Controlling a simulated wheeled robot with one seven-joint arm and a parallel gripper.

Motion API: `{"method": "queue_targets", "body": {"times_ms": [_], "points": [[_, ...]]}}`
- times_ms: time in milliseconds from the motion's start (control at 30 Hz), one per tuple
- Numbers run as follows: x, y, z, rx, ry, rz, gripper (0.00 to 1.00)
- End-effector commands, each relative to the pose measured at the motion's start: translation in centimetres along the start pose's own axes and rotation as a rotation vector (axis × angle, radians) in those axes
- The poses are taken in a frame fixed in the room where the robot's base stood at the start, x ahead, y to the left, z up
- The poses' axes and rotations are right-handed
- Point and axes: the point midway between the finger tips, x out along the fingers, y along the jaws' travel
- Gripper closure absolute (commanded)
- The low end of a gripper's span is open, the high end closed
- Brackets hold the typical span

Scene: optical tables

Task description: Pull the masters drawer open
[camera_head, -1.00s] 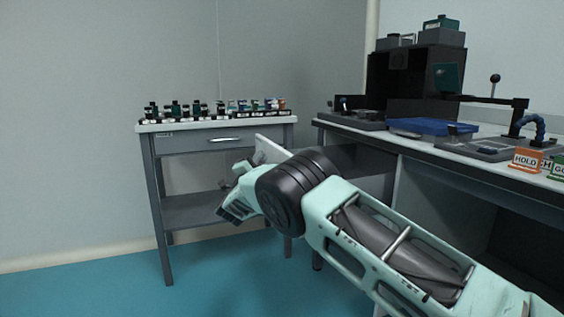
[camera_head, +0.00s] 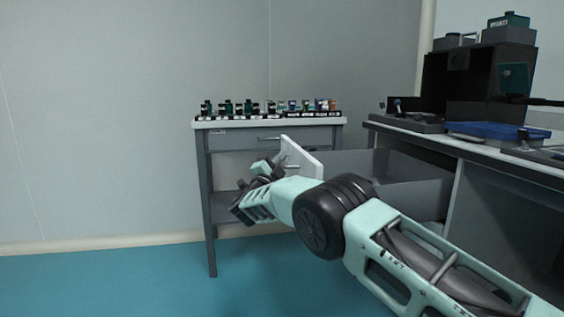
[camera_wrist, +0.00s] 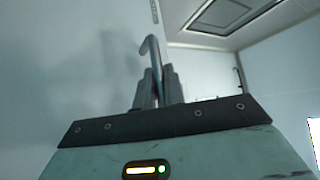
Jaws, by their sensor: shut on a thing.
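A grey drawer (camera_head: 405,181) with a pale front panel (camera_head: 304,158) stands out of the right-hand bench in the head view, well open. I cannot read a name on it. My gripper (camera_head: 274,170) is at the outer face of this panel, shut on the drawer handle (camera_head: 288,166); the arm hides part of the drawer. In the wrist view my gripper's fingers (camera_wrist: 158,88) are closed around the bent metal handle (camera_wrist: 150,47), whose hooked end sticks out beyond them.
A small grey side table (camera_head: 207,180) stands at the back wall, its own drawer (camera_head: 240,140) shut, with rows of small bottles on top. The right bench (camera_head: 480,150) carries a dark box and a blue tray (camera_head: 480,129). Blue floor at left is clear.

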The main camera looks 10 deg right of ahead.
Motion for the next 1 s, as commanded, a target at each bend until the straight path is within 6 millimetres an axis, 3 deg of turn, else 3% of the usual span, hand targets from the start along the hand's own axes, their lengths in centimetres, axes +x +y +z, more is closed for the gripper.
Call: {"method": "queue_targets", "body": {"times_ms": [67, 100, 400, 533, 667, 1000], "points": [[-0.1, 0.1, 0.1, -0.001, -0.002, 0.002, 1.0], [-0.1, 0.1, 0.1, -0.001, -0.002, 0.002, 0.8], [-0.1, 0.1, 0.0, 0.0, -0.001, 0.001, 0.8], [-1.0, -0.1, 0.1, 0.0, -0.004, 0.001, 0.8], [-3.2, -0.2, 0.0, -0.002, -0.005, 0.0, 0.8], [-11.2, -0.2, 0.0, -0.002, -0.006, 0.001, 0.8]]}}
